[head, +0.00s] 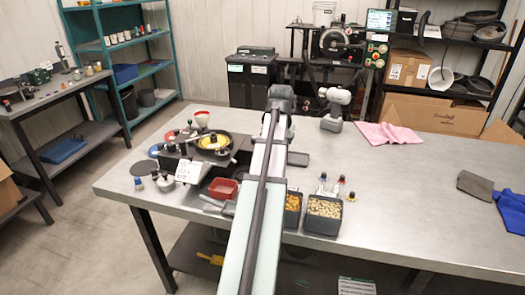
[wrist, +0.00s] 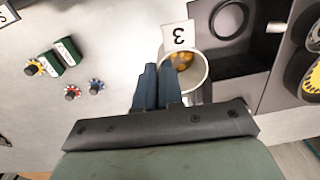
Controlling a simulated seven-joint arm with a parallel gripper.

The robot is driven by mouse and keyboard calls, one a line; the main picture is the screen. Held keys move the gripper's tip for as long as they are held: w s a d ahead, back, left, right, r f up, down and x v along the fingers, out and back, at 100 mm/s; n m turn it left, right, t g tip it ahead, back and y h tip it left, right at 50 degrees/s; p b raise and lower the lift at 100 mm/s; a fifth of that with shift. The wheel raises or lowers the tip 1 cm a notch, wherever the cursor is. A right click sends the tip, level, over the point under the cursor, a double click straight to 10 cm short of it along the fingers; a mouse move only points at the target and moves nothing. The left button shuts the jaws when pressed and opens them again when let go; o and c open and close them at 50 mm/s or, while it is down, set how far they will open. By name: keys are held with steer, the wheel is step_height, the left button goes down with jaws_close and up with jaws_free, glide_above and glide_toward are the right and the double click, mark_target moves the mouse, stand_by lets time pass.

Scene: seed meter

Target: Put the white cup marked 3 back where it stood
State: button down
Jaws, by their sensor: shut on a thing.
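In the wrist view, a white cup (wrist: 203,83) with orange-yellow seeds in it is at my fingertips. A white tag marked 3 (wrist: 179,36) stands at its rim, upside down in this view. My gripper (wrist: 158,72) is shut on the cup's wall at its left side. The cup overlaps the corner of a dark box (wrist: 250,55) in this view; I cannot tell its height above the table. In the head view my arm hides the gripper and the cup. The seed meter with its yellow disc (head: 213,142) stands left of my arm.
A red tray (head: 222,188) lies left of my arm. Bins of corn (head: 292,212) and pale seeds (head: 324,211) are at the front edge. A drill (head: 334,108) and pink cloth (head: 390,136) are behind. Small knobs (wrist: 72,92) lie left of the gripper. The table's right middle is clear.

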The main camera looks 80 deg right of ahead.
steer(key=shift+a+f+n, duration=0.15)
steer(key=shift+a+n, duration=0.05)
steer(key=shift+a, duration=0.3)
steer(key=shift+a+f+n, duration=0.15)
steer(key=shift+a+n, duration=0.05)
steer(key=shift+a, duration=0.3)
steer(key=shift+f, duration=3.15)
steer(key=shift+f, duration=0.5)
steer(key=c, duration=1.2)
jaws_free()
steer(key=shift+o, duration=0.5)
steer(key=shift+o, duration=0.7)
